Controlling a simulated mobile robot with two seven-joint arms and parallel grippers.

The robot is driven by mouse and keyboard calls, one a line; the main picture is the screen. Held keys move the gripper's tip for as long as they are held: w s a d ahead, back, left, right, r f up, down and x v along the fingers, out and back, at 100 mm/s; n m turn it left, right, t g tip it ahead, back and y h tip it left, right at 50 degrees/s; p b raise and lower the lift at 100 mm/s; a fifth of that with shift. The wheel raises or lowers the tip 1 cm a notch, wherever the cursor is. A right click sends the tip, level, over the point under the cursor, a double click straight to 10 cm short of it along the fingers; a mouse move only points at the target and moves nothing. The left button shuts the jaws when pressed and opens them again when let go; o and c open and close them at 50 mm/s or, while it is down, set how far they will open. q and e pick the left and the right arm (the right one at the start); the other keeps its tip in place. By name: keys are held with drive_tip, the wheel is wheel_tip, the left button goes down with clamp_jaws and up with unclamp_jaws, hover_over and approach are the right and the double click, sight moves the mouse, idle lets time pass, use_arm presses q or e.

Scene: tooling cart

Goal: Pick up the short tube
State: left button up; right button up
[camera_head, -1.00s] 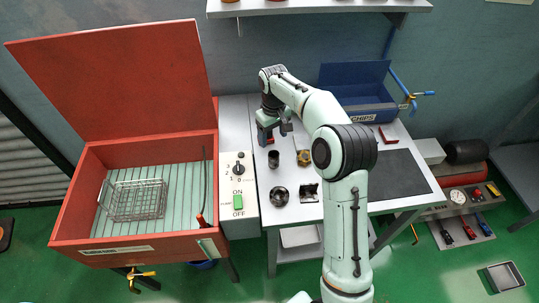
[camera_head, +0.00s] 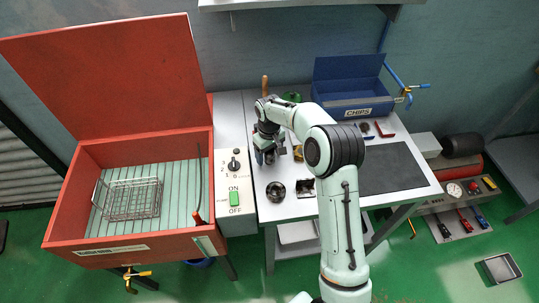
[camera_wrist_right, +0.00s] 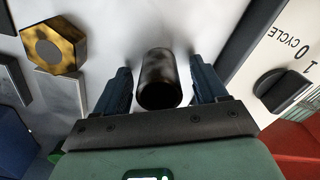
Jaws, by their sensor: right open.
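The short tube (camera_wrist_right: 160,78) is a dark, round, glossy cylinder standing between the two fingers in the right wrist view. My right gripper (camera_wrist_right: 160,66) is open, with one blue-grey finger on each side of the tube and a narrow gap visible on both sides. In the head view my right gripper (camera_head: 267,156) is low over the left part of the grey bench, and it mostly hides the tube there. My left gripper is not in view.
A brass hexagonal piece (camera_wrist_right: 53,47) stands beside the tube. A dark ring (camera_head: 276,191) and a dark block (camera_head: 305,187) lie nearer on the bench. A control panel (camera_head: 235,180) and red washer box (camera_head: 128,249) are left; a blue chips bin (camera_head: 350,92) is behind.

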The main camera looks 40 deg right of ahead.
drive_tip(key=shift+c, duration=0.3)
drive_tip(key=c, duration=1.2)
